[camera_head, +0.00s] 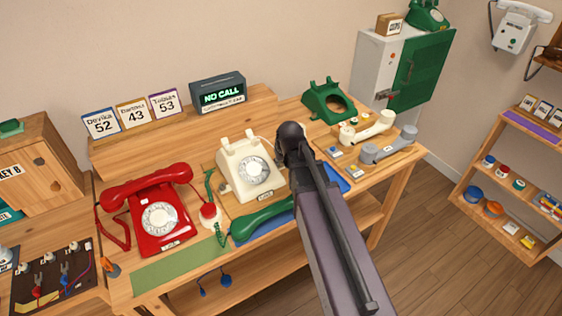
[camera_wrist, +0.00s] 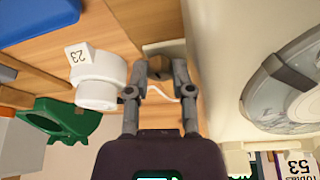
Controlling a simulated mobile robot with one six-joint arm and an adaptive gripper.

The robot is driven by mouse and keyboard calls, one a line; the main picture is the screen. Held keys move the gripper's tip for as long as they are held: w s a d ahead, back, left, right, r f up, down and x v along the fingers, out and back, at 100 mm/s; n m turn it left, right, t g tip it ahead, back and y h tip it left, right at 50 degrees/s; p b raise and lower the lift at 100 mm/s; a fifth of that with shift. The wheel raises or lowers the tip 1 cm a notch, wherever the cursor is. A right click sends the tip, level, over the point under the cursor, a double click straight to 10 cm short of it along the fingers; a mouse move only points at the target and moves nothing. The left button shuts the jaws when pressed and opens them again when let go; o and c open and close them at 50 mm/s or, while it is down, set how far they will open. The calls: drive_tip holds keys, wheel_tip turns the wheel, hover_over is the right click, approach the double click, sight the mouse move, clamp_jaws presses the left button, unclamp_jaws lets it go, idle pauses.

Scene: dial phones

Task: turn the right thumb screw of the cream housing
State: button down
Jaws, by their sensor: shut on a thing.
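The cream housing (camera_head: 240,183) stands on the bench with its clear dial (camera_head: 254,170) facing front. In the wrist view the housing (camera_wrist: 222,45) fills the right side, with part of its dial (camera_wrist: 285,90) showing. My gripper (camera_wrist: 160,70) is at the housing's right side. Its two fingers are shut on a small brown-grey knob, the right thumb screw (camera_wrist: 160,66). In the head view my dark wrist and arm hide the screw and the fingertips. A thin white cord runs behind the fingers.
A red phone (camera_head: 174,220) stands left of the housing. A green handset (camera_head: 262,217) lies in front. The wrist view shows a white handset end tagged 23 (camera_wrist: 98,88) near my fingers.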

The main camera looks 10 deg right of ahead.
sight(281, 162)
drive_tip(key=shift+c, duration=2.4)
unclamp_jaws()
drive_tip(key=shift+a+r, duration=0.1)
drive_tip(key=shift+r, duration=0.05)
drive_tip(key=shift+r+p, duration=0.15)
drive_tip(key=shift+p, duration=0.25)
wheel_tip(281, 162, up, 5)
drive_tip(key=p, duration=0.5)
drive_tip(key=s+r+g+p, duration=0.1)
drive_tip(key=s, duration=0.4)
drive_tip(key=s+r+m+g+p, duration=0.1)
drive_tip(key=s+g+p, duration=0.1)
drive_tip(key=s, duration=0.3)
drive_tip(key=s+r+g+p, duration=0.1)
drive_tip(key=s, duration=0.4)
drive_tip(key=shift+s+r+g+h, duration=0.1)
drive_tip(key=shift+s+g+h, duration=0.15)
drive_tip(key=shift+g+h, duration=0.05)
